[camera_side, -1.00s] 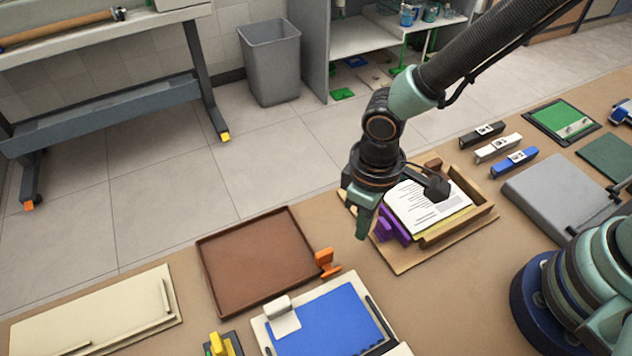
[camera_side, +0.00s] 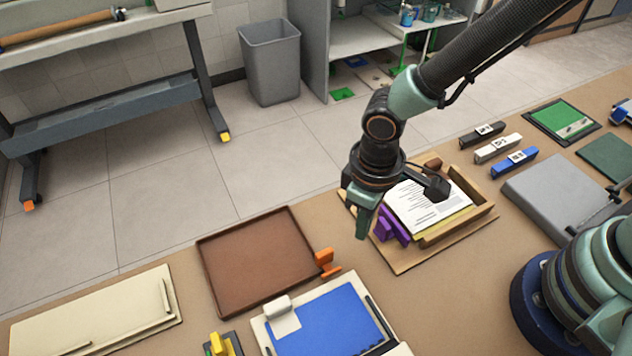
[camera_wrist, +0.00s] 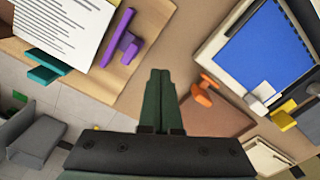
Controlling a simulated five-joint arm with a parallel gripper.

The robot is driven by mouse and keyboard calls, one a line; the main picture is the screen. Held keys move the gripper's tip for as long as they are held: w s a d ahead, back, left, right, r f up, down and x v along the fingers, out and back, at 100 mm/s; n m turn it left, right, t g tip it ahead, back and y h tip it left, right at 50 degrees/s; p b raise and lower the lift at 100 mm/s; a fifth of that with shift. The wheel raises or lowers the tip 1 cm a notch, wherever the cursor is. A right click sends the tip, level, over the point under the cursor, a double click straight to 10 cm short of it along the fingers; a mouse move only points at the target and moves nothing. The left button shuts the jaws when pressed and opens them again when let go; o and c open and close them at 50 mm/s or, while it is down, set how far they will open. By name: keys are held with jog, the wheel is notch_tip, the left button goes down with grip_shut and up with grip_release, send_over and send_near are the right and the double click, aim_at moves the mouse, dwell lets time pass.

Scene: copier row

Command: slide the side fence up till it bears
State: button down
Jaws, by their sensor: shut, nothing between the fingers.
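A purple fence (camera_side: 394,227) with a block-shaped grip stands on a wooden jogging board (camera_side: 408,262), beside a stack of printed paper (camera_side: 425,205). In the wrist view the purple fence (camera_wrist: 118,38) lies along the paper's right edge, with a narrow strip of wood between them. A teal piece (camera_wrist: 48,67) sits at another edge of the paper (camera_wrist: 60,30). My gripper (camera_side: 362,236) is shut and empty, left of the purple fence and apart from it. Its closed fingertips (camera_wrist: 160,72) point at bare bench in the wrist view.
A brown tray (camera_side: 204,268) and an orange piece (camera_side: 325,262) lie left of my gripper. A blue-covered pad (camera_side: 325,322) lies in front. A grey closed case (camera_side: 560,195) and several labelled bars (camera_side: 498,148) lie right. Bare bench surrounds the board's near side.

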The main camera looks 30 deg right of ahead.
aim_at(388, 223)
jog(key=shift+f, duration=0.1)
jog(key=shift+f, duration=1.4)
jog(key=shift+d, duration=1.75)
dwell(0.7)
jog(key=shift+d, duration=1.05)
dwell(0.5)
jog(key=shift+a, duration=0.2)
